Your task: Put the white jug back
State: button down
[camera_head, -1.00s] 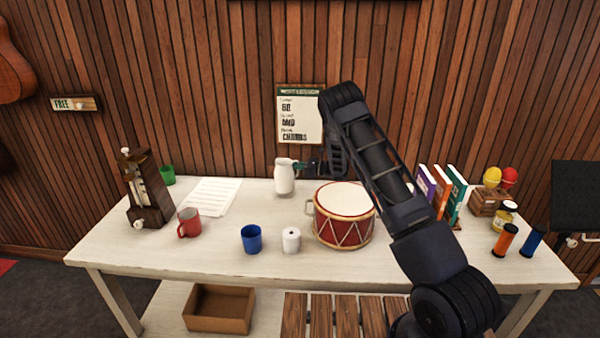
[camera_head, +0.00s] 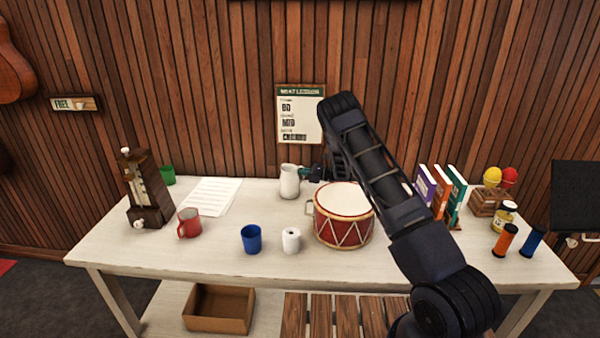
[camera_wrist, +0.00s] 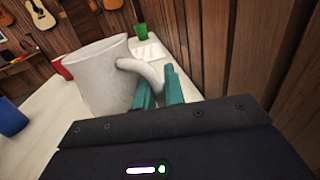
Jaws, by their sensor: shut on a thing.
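The white jug (camera_head: 289,182) is upright at the back of the table, left of the drum, in the head view. In the wrist view the jug (camera_wrist: 100,78) fills the upper left, with its handle toward my gripper. My gripper (camera_wrist: 158,85) has teal fingers shut on the jug's handle. In the head view my gripper (camera_head: 311,173) reaches the jug from its right side. Whether the jug's base touches the tabletop or hangs slightly above it, I cannot tell.
The red drum (camera_head: 343,220) stands close at the right under my arm. A white cup (camera_head: 291,240), blue cup (camera_head: 251,239) and red mug (camera_head: 189,223) stand in front. Paper sheets (camera_head: 210,197) lie left of the jug. The wooden wall is close behind.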

jog(key=shift+f, duration=0.1)
jog(key=c, duration=1.5)
grip_release()
jog(key=d, duration=0.2)
jog(key=s+d, duration=0.1)
jog(key=d, duration=0.2)
jog(key=shift+d, duration=0.1)
jog(key=shift+r, duration=3.55)
jog(key=shift+r, duration=0.1)
